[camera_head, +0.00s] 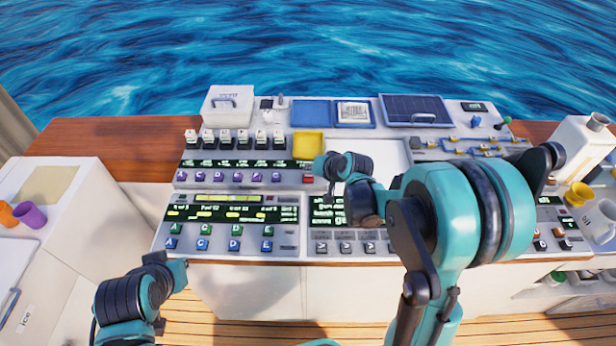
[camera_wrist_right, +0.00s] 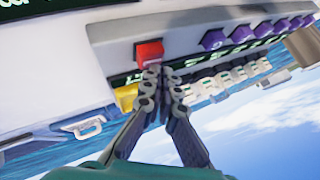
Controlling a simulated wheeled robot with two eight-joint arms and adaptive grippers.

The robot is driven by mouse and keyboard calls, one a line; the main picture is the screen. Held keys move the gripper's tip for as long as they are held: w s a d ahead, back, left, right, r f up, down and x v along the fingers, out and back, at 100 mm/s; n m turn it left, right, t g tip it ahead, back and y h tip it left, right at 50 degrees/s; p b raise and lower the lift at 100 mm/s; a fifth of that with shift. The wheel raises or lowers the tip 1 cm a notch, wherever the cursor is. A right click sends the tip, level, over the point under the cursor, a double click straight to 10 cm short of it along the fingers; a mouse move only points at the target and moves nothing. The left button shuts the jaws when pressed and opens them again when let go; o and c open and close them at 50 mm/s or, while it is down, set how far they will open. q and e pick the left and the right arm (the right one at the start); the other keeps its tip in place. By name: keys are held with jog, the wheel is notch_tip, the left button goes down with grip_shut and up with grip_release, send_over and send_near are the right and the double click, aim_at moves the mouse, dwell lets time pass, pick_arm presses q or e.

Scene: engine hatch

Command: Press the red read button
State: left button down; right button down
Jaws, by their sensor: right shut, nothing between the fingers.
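The red read button (camera_head: 308,179) sits at the right end of the row of purple buttons on the upper console panel. It also shows in the right wrist view (camera_wrist_right: 149,52), as a raised red block. My right gripper (camera_wrist_right: 162,72) is shut and empty. Its fingertips are very close to the button's edge in the right wrist view; I cannot tell whether they touch it. In the head view my right arm reaches in over the console and the fingers are hard to make out. My left arm is low at the left, in front of the console, with its fingers not clear.
A yellow tray (camera_head: 308,144) lies just behind the button. Purple buttons (camera_head: 236,176) line the panel beside it. Lower panels hold green and blue lettered buttons (camera_head: 204,230). A white box (camera_head: 228,105) stands at the back left.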

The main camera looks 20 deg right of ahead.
jog(key=shift+f+b, duration=0.65)
jog(key=shift+f, duration=0.15)
dwell(0.9)
jog(key=shift+r, duration=0.1)
jog(key=shift+r+p, duration=0.9)
jog(key=shift+r, duration=0.2)
jog(key=shift+r+p, duration=1.95)
jog(key=shift+r, duration=0.6)
notch_tip(320, 180, up, 7)
jog(key=p, duration=0.6)
send_over(310, 177)
jog(key=shift+b, duration=0.35)
